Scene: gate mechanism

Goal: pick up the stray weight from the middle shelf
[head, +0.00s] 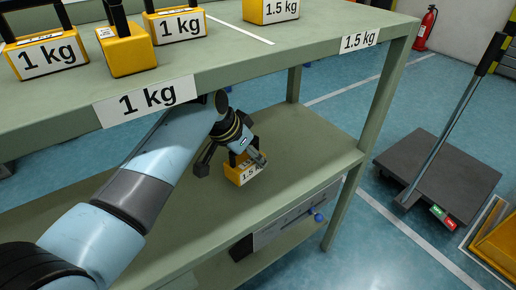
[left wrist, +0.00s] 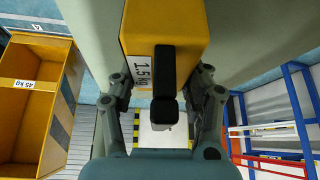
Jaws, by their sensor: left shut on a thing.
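The stray weight (head: 243,173) is a yellow block with a 1.5 kg label, at the middle shelf (head: 300,145). I cannot tell whether it rests on the shelf or hangs just above it. My left gripper (head: 243,157) reaches in under the top shelf and is shut on the weight's black handle. My right gripper is not in view.
The top shelf (head: 260,60) overhangs my left arm and carries several yellow 1 kg weights (head: 45,55) and a 1.5 kg weight (head: 270,10). A shelf post (head: 370,125) stands right of the weight. A platform scale (head: 425,175) and a fire extinguisher (head: 425,28) stand beyond.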

